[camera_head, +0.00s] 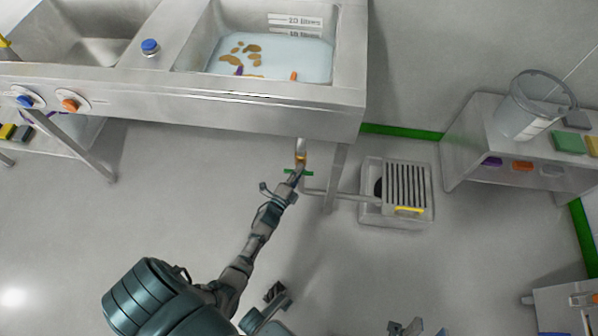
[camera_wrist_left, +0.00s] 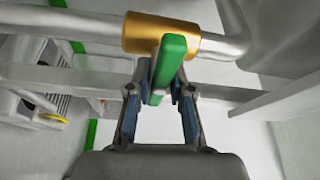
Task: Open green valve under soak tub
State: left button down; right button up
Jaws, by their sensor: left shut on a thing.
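The soak tub (camera_head: 345,60) is the steel sink at the top of the head view, holding pale blue water (camera_head: 275,62) with brown patches and small coloured items. A pipe comes down beneath it to a brass valve body (camera_head: 300,157), also seen in the wrist view (camera_wrist_left: 150,33). The green valve handle (camera_head: 306,173) lies crosswise to the pipe; in the wrist view (camera_wrist_left: 168,60) it stands between my fingers. My left gripper (camera_head: 295,177) is shut on this handle, one finger on each side (camera_wrist_left: 160,97). Dark parts at the head view's bottom edge may include my right gripper, whose jaws are unclear.
The drain pipe (camera_head: 345,195) runs right to a floor drain with a grate (camera_head: 405,185) and a yellow bar. A tub leg (camera_head: 336,175) stands close right of the valve. A steel table (camera_head: 480,130) with a clear bucket (camera_head: 530,108) stands at right. Floor left of my arm is clear.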

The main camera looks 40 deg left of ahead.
pick_arm(q)
jog(key=shift+s+f, duration=0.2)
jog(key=shift+f, duration=0.25)
jog(key=c, duration=1)
grip_release()
jog(key=shift+c, duration=0.2)
jog(key=shift+w+r, duration=0.1)
jog(key=shift+r, duration=0.05)
jog(key=s+d, duration=0.2)
jog(key=s, duration=0.9)
jog(key=shift+s+f, duration=0.4)
